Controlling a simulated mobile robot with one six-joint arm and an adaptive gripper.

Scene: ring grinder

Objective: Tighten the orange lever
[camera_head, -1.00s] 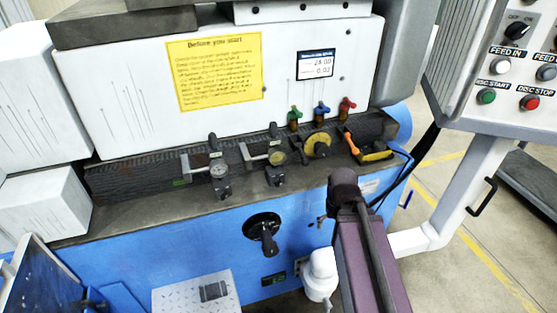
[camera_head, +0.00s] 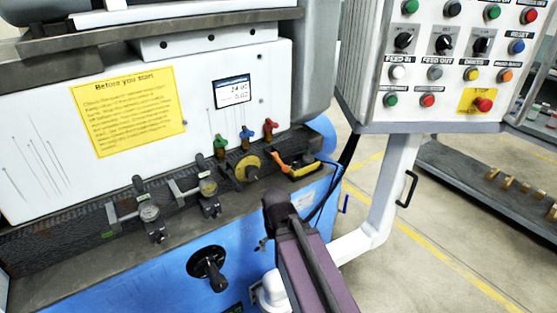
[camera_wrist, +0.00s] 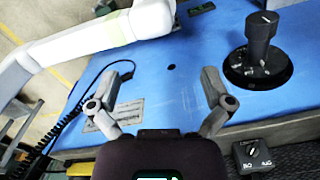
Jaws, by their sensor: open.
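The orange lever (camera_head: 281,160) is on the dark ledge of the blue machine, at the right end in the head view. It slants beside a yellow-and-black part (camera_head: 303,168). The lever does not show in the wrist view. My gripper (camera_wrist: 162,82) shows in the wrist view with its two fingers spread wide apart and nothing between them. It faces the blue machine front. In the head view my arm rises from the bottom, below and in front of the lever, and my gripper cannot be made out there.
Green, blue and red valves (camera_head: 246,137) stand behind the ledge, left of the lever. Dial clamps (camera_head: 150,212) sit further left. A black crank handle (camera_head: 208,266) juts from the blue front and also shows in the wrist view (camera_wrist: 260,45). A button panel (camera_head: 440,60) hangs at right.

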